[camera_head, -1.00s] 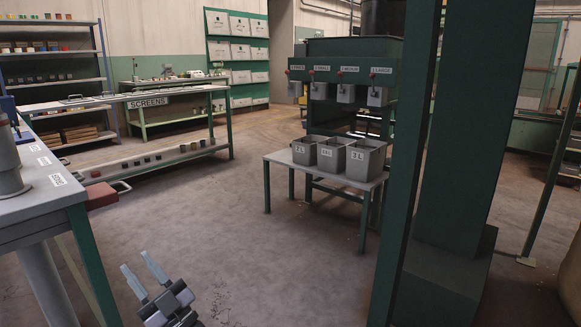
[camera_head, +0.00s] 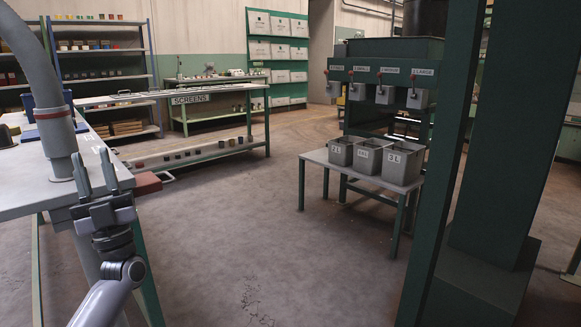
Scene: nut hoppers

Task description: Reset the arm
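My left gripper (camera_head: 94,172) is at the left of the head view, in front of the edge of a grey-topped table. Its two fingers point up and stand apart, with nothing between them. My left arm's white forearm runs down to the bottom edge. My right gripper is not in view.
The grey-topped table (camera_head: 40,185) with green legs is close by at the left, with a thick grey pipe on it. A small table (camera_head: 334,163) with several grey bins (camera_head: 401,161) stands before the hoppers (camera_head: 388,94). A green post (camera_head: 452,170) rises at the right. The middle floor is clear.

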